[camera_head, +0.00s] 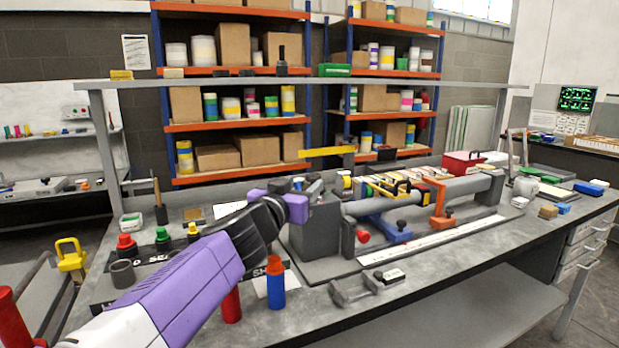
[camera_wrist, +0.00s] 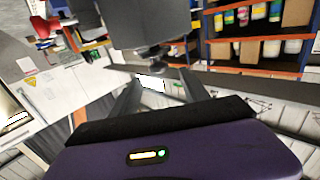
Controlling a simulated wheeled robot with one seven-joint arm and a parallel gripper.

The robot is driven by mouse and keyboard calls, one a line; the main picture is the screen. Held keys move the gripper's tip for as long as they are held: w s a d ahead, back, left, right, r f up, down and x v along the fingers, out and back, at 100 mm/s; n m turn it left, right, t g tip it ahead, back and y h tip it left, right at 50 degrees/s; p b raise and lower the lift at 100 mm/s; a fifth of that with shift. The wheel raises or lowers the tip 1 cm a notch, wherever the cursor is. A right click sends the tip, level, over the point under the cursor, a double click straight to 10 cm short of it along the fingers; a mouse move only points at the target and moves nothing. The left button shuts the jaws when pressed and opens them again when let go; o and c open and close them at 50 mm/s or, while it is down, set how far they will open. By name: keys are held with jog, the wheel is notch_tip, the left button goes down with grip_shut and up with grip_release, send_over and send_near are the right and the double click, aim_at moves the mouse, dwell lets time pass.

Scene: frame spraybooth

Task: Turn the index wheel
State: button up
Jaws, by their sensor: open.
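A dark grey box-shaped head (camera_head: 316,232) stands at the left end of a long fixture on the bench. In the wrist view the grey box (camera_wrist: 150,22) is at the top, with a small dark round part (camera_wrist: 152,56) sticking out from it; I cannot tell whether this is the index wheel. My gripper (camera_wrist: 160,80) is open and empty, its two fingers apart and pointing towards that part, with no contact visible. In the head view my purple arm reaches the left side of the box, and the fingertips are hidden there.
A red bottle (camera_head: 231,304) and a blue bottle with an orange top (camera_head: 276,286) stand close to my arm. A grey bracket-like piece (camera_head: 362,287) lies at the bench front. A yellow bar (camera_head: 327,152) stands above the fixture. Orange-and-blue shelving (camera_head: 236,125) is behind.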

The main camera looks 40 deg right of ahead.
aim_at(311, 179)
jog(key=x, duration=0.7)
jog(key=shift+d+b, duration=0.25)
jog(key=shift+b, duration=0.05)
grip_shut()
